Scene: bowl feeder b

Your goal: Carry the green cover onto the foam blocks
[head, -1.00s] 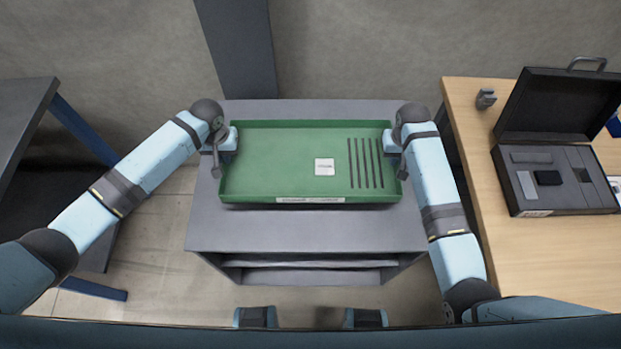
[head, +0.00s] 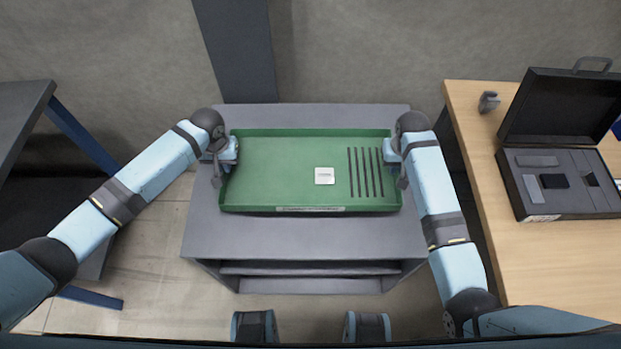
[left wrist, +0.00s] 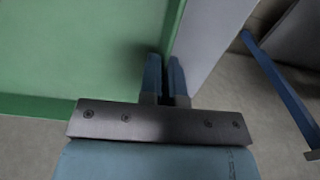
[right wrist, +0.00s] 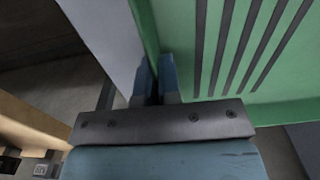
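The green cover (head: 285,170) is a shallow, tray-like piece with raised walls, a white label and several dark slots at its right end. It appears level over the grey stand; I cannot tell whether it touches the top. My left gripper (head: 226,168) is on its left wall; in the left wrist view the two fingers (left wrist: 166,72) close around that wall. My right gripper (head: 397,168) is on its right wall, and in the right wrist view its fingers (right wrist: 157,72) straddle that wall. I cannot make out the foam blocks; anything under the cover is hidden.
The grey stand (head: 305,238) has bare top in front of the cover and an open shelf below. A wooden table (head: 480,180) at right holds an open dark case (head: 530,205) and a small grey object (head: 489,101). A dark table (head: 25,110) stands at left.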

